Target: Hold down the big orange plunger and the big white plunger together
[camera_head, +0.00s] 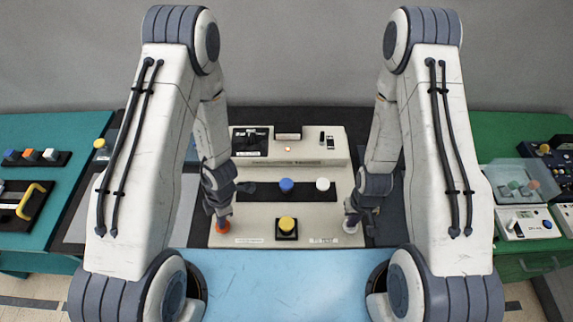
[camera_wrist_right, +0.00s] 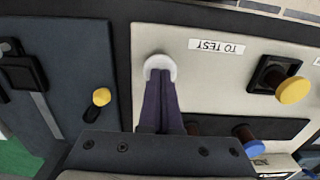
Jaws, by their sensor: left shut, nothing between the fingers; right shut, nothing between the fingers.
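The big orange plunger (camera_head: 222,228) is at the front left of the pale console (camera_head: 265,222). My left gripper (camera_head: 222,217) is shut, with its tips at the top of the orange plunger and partly hiding it. The big white plunger (camera_head: 349,227) is at the console's front right and also shows in the right wrist view (camera_wrist_right: 159,64). My right gripper (camera_head: 350,217) is shut, its fingertips at the white plunger's cap; it also shows in the right wrist view (camera_wrist_right: 160,84). I cannot tell how far either plunger is pressed down.
A yellow button (camera_head: 287,223) on a dark base stands between the plungers. Behind it, a dark strip carries a blue button (camera_head: 286,185) and a small white button (camera_head: 323,184). A teal table (camera_head: 30,232) is at left, a green table (camera_head: 525,262) at right.

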